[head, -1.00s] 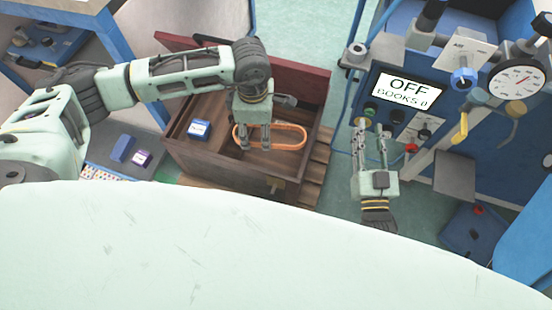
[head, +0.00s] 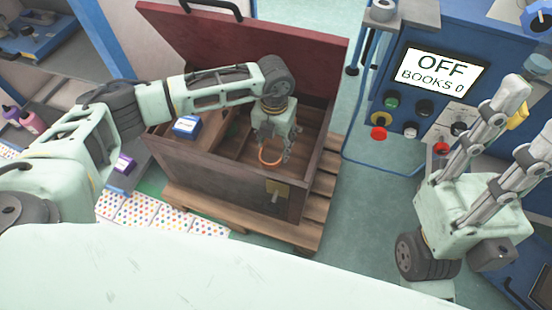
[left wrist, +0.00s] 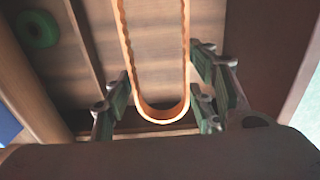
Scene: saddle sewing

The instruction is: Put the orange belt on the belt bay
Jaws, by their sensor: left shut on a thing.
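The orange belt (head: 270,162) is a closed loop, seen inside the open wooden chest in the head view. My left gripper (head: 271,148) points down into the chest and is shut on the belt. In the left wrist view, the belt's rounded end (left wrist: 165,114) lies between the fingers, and its two long sides run away from them. My right gripper (head: 530,115) is open and empty in front of the blue machine, at the right. I cannot make out a belt bay in these views.
The wooden chest (head: 240,190) stands on a pallet (head: 205,212), its red lid (head: 245,42) raised behind. A blue box (head: 186,126) sits at its left, and a green ring (left wrist: 37,29) lies inside. The blue machine's display (head: 441,71) reads OFF, BOOKS 0.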

